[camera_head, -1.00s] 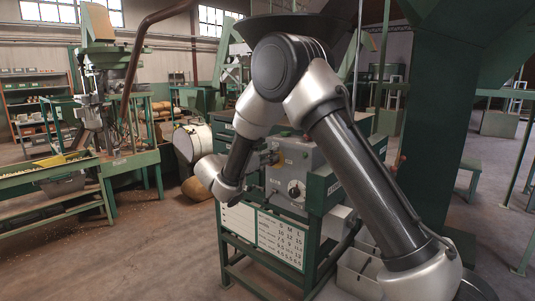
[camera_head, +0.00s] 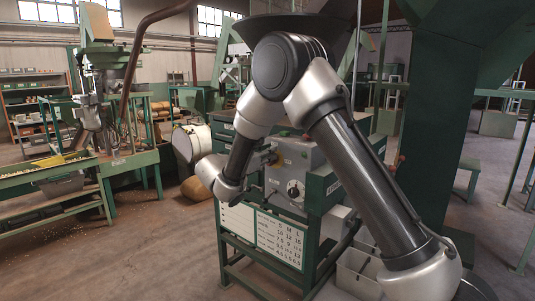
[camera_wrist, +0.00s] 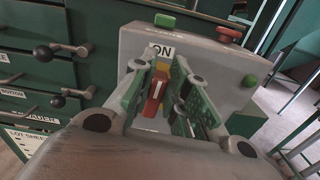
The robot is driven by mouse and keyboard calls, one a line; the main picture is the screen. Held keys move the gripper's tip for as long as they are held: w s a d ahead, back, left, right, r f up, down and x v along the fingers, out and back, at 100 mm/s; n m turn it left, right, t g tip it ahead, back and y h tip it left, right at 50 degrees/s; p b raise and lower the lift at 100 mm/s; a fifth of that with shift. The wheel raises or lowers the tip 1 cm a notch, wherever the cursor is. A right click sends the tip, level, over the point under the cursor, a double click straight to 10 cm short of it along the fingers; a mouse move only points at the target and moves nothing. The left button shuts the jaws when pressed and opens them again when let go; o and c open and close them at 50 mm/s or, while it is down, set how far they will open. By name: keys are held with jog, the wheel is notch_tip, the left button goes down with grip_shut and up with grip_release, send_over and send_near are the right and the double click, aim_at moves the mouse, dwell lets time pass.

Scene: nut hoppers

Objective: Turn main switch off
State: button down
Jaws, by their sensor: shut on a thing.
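The main switch has a red handle (camera_wrist: 154,94) on a yellow plate, on the face of a grey control box (camera_wrist: 205,58). An "ON" label (camera_wrist: 161,51) sits just above the switch. In the wrist view my gripper (camera_wrist: 166,92) has its green-padded fingers on either side of the red handle and is shut on it. The handle stands roughly upright in that view, leaning slightly; the fingers hide part of it. In the head view the grey box (camera_head: 304,165) stands on a green cabinet, and my gripper (camera_head: 266,158) reaches its left part; the handle is too small to make out there.
The box carries a green button (camera_wrist: 165,20), a red button (camera_wrist: 229,35) and a dial (camera_head: 293,189). Black-knobbed levers (camera_wrist: 45,53) stick out of the green panel at the wrist view's left. A printed chart (camera_head: 278,238) hangs below the box. Open floor lies at left.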

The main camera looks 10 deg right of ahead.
aim_at(282, 160)
jog(key=m, duration=0.3)
jog(key=s+d+m, duration=0.1)
jog(key=m, duration=0.1)
jog(key=f+m, duration=0.1)
jog(key=m, duration=0.2)
jog(key=shift+s+d+m, duration=0.15)
jog(key=shift+s+m, duration=0.15)
jog(key=shift+s, duration=0.1)
jog(key=m, duration=0.3)
jog(key=f+m, duration=0.1)
jog(key=shift+s+d+f, duration=0.1)
jog(key=shift+s+d, duration=0.1)
jog(key=shift+s, duration=0.05)
jog(key=shift+f+m, duration=0.3)
jog(key=shift+m, duration=0.8)
jog(key=shift+f+m, duration=0.25)
jog(key=shift+m, duration=0.85)
jog(key=shift+s, duration=0.1)
jog(key=c, duration=1.4)
grip_release()
jog(key=v, duration=1.2)
